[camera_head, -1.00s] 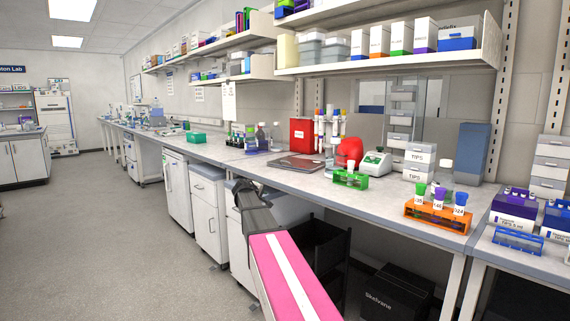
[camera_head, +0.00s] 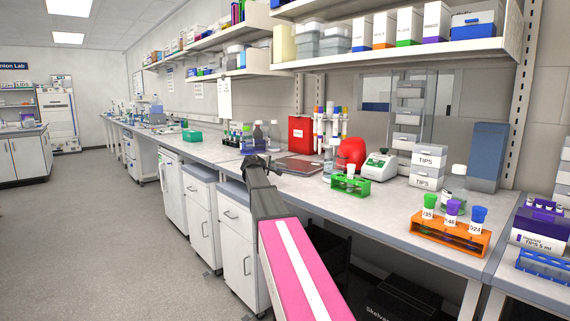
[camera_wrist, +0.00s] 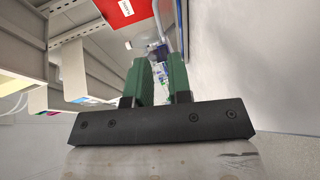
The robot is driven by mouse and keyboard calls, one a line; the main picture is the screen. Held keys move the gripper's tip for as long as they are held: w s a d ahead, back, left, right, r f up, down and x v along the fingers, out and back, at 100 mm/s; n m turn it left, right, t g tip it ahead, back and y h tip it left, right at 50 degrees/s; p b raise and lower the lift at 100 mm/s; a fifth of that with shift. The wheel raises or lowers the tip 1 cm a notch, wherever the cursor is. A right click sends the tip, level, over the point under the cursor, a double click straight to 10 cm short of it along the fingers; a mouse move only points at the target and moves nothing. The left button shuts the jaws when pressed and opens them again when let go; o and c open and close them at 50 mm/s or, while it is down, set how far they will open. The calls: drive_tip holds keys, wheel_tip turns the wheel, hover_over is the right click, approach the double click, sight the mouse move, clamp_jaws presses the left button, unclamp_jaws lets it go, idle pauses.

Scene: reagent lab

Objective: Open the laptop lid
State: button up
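My gripper (camera_head: 262,160) is just left of the laptop in the head view, near the bench's front edge. Whether it touches the laptop cannot be told. In the wrist view, the green fingers of my gripper (camera_wrist: 160,75) stand apart with a narrow gap and nothing visible between them. I cannot clearly make out the laptop in the wrist view.
A red box (camera_head: 301,134) stands behind the laptop; it also shows in the wrist view (camera_wrist: 122,10). A green tube rack (camera_head: 350,186) and bottles stand to the laptop's right. Dark bottles (camera_head: 258,137) stand to its left. An orange rack (camera_head: 450,237) is farther right.

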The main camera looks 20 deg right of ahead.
drive_tip(key=shift+x, duration=1.25)
drive_tip(key=x, duration=0.9)
drive_tip(key=shift+w+d, duration=0.1)
drive_tip(key=shift+d, duration=0.05)
drive_tip(key=shift+r, duration=0.1)
clamp_jaws()
